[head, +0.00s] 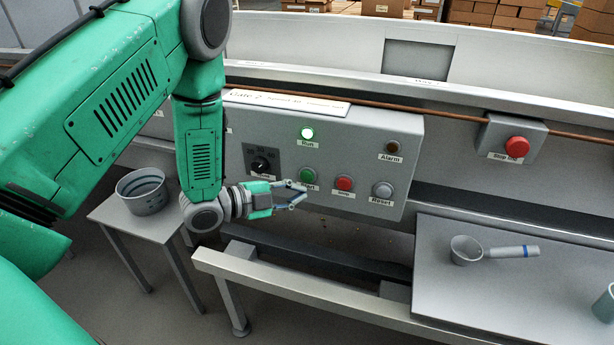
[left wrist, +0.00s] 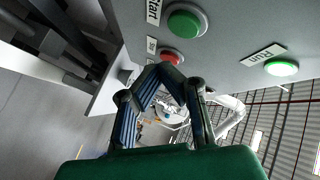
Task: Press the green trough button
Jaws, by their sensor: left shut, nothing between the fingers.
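The green Start button (head: 307,176) is on the grey control panel (head: 350,130), below a lit green Run lamp (head: 307,133). My left gripper (head: 303,194) is shut and empty in front of the panel, its fingertips just below and left of the red button (head: 344,183) and close under the green one. In the left wrist view, the green Start button (left wrist: 187,20) is above the closed fingertips (left wrist: 168,74), uncovered. The red button (left wrist: 171,57) shows just behind the fingertips. I cannot tell whether the fingers touch the panel. My right gripper is out of view.
A black knob (head: 262,166), a grey Reset button (head: 383,189) and a dark Alarm lamp (head: 393,146) are also on the panel. A red stop button (head: 517,147) is on a box to the right. A scoop (head: 466,250) lies on the right table; a pot (head: 142,190) stands at left.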

